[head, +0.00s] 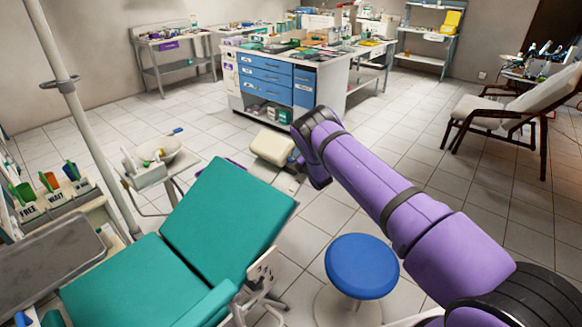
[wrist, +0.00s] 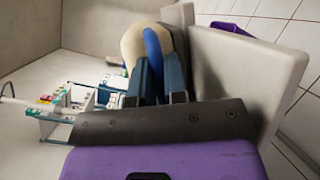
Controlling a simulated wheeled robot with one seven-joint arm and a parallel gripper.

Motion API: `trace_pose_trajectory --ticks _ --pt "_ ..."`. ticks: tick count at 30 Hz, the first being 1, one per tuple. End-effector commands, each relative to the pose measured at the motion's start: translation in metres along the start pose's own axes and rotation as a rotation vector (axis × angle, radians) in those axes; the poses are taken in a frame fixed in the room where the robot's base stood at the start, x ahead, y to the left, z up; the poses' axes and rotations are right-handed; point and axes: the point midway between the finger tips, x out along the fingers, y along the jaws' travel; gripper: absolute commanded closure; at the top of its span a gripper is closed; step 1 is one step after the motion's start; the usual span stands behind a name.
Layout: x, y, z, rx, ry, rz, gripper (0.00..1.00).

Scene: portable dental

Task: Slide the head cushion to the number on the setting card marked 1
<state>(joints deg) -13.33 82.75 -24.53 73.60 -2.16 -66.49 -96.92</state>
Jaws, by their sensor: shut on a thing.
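The green dental chair (head: 225,218) stands at lower left with its back tilted up. A cream cushion (head: 273,146), which looks like the head cushion, shows beyond the top of the chair back. My gripper (head: 300,163) is at the cushion's right side, mostly hidden behind my purple arm. In the wrist view my gripper (wrist: 160,62) has its blue-grey fingers close together on a piece by a rounded cream end (wrist: 133,46). The fingers hide most of what they hold. A large pale panel (wrist: 245,75) stands close on the right. I cannot make out a setting card marked 1.
A blue stool (head: 361,265) stands right of the chair. A spittoon basin (head: 160,150) and bins marked FREE and WAIT are at left. A cabinet with blue drawers (head: 265,80) stands behind. Tiled floor is clear at right, before a reclining chair (head: 515,100).

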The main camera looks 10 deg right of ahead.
Motion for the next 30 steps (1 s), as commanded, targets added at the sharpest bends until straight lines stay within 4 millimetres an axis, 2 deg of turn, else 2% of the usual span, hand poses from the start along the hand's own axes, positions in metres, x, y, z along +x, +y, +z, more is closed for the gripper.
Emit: trace_pose_trajectory --ticks 1,4,14,15,18,30 --pt "0.004 0.0 0.012 -0.002 -0.005 0.001 1.0" --pt "0.009 0.001 0.025 -0.001 -0.005 0.002 1.0" --pt "0.011 0.002 0.032 -0.002 -0.006 0.003 1.0" --pt "0.011 0.002 0.032 -0.002 -0.007 0.003 0.85" --pt "0.011 0.002 0.031 -0.001 -0.006 0.003 0.63" --pt "0.005 0.001 0.028 0.0 -0.003 0.0 0.63"
